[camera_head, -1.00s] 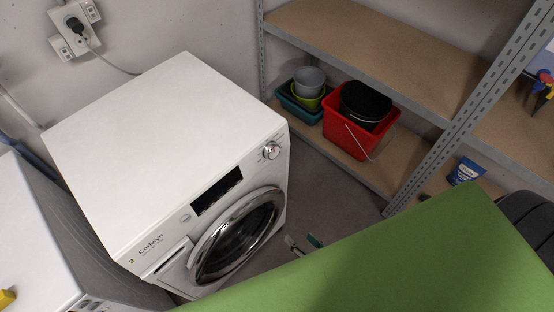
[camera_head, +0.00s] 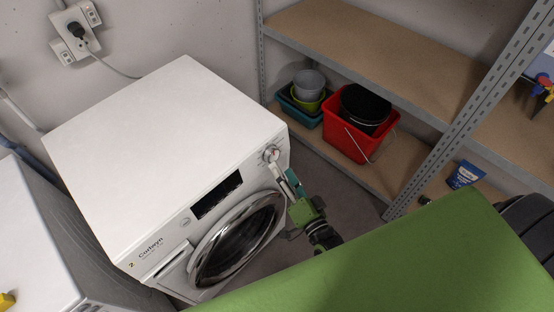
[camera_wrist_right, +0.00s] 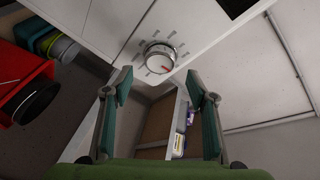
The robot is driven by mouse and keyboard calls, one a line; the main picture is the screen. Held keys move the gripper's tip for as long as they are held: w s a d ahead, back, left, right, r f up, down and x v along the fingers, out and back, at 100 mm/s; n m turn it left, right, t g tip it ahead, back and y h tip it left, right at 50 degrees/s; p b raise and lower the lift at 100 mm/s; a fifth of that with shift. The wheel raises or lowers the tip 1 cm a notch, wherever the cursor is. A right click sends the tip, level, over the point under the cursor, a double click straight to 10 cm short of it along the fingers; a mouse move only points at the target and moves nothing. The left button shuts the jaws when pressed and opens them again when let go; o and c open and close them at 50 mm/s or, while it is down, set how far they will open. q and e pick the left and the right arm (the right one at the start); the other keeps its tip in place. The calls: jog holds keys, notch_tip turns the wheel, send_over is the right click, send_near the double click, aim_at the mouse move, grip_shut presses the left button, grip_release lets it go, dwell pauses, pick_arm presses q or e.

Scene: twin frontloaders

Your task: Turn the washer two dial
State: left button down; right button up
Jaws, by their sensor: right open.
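The washer marked 2 (camera_head: 165,110) is white, with a dark display (camera_head: 216,196) and a round glass door (camera_head: 238,240) on its front. Its chrome dial (camera_head: 271,154) sits at the upper right of the front panel. My right gripper (camera_head: 284,177) is just below the dial in the head view. In the right wrist view the dial (camera_wrist_right: 160,58) shows a red mark and lies beyond the gap between the green-padded fingers (camera_wrist_right: 160,93). The fingers are open and empty, apart from the dial. My left gripper is not in view.
A second white machine (camera_head: 40,235) stands at the lower left. A metal shelf (camera_head: 380,50) at the right holds a red bucket (camera_head: 350,140) and several tubs. My green body part covers the lower right. Some floor is clear between washer and shelf.

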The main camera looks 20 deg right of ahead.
aim_at(274, 157)
jog(key=shift+w+a, duration=0.2)
jog(key=shift+w, duration=2.15)
jog(key=c, duration=1.1)
